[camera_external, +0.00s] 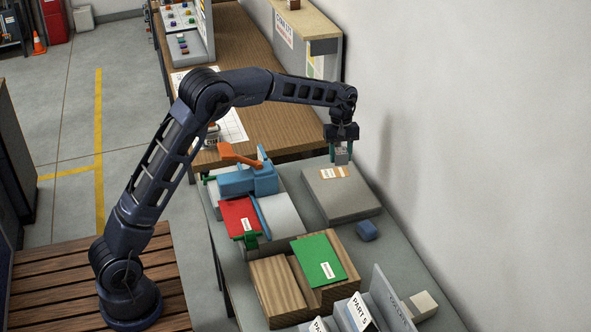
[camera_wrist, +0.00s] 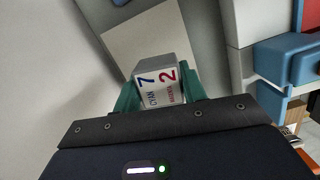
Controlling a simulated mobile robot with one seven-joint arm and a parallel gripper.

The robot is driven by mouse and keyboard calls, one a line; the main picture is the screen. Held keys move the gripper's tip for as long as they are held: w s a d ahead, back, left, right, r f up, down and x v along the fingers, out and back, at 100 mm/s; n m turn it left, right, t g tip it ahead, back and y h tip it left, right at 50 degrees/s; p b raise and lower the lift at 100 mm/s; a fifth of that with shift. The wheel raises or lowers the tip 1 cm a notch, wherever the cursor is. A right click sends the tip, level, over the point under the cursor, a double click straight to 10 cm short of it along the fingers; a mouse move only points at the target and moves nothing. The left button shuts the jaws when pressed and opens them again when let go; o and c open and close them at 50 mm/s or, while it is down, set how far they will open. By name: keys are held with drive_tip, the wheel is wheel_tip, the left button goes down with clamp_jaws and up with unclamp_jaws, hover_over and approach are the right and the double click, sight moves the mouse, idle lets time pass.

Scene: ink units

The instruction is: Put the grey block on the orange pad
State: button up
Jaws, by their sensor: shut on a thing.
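My gripper (camera_external: 341,148) has teal fingers and is shut on the grey block (camera_external: 341,157). In the wrist view the grey block (camera_wrist: 158,82) sits between the fingers, with printed labels and the numbers 7 and 2 facing the camera. The block is over the back part of a flat grey box (camera_external: 345,202); I cannot tell how much gap lies beneath it. A small orange and white patch (camera_external: 334,173), which seems to be the orange pad, lies on that box just below and in front of the block. I cannot make out the pad in the wrist view.
A blue device with an orange lever (camera_external: 240,160), red (camera_external: 240,217) and green (camera_external: 318,258) panels stand left and front. A wall closes the right side.

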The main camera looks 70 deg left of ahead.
drive_tip(key=s+a+r+n, duration=0.3)
drive_tip(key=s+a, duration=0.1)
drive_tip(key=a, duration=0.6)
drive_tip(key=s+a+r+n+t, duration=0.1)
drive_tip(key=s+a+r+n, duration=0.2)
drive_tip(key=a, duration=0.7)
drive_tip(key=s+a+r+n, duration=0.2)
drive_tip(key=s+a+n, duration=0.2)
drive_tip(key=a, duration=0.6)
drive_tip(key=s+a+r+n+y, duration=0.1)
drive_tip(key=s+a+r+n, duration=0.2)
drive_tip(key=s+a, duration=0.5)
drive_tip(key=s+a+r+n+t, duration=0.1)
drive_tip(key=s+a+r+n, duration=0.25)
drive_tip(key=s+a, duration=0.45)
drive_tip(key=s+a+r+n+y, duration=0.15)
drive_tip(key=s+a+n, duration=0.25)
drive_tip(key=s+a, duration=0.4)
hover_over(217, 123)
drive_tip(key=a, duration=0.2)
drive_tip(key=shift+m+h, duration=0.25)
drive_tip(key=shift+h, duration=0.2)
wheel_tip(217, 123, down, 19)
drive_tip(key=shift+w+r, duration=0.1)
drive_tip(key=shift+r, duration=0.05)
drive_tip(key=o, duration=1)
drive_tip(key=shift+c, duration=0.2)
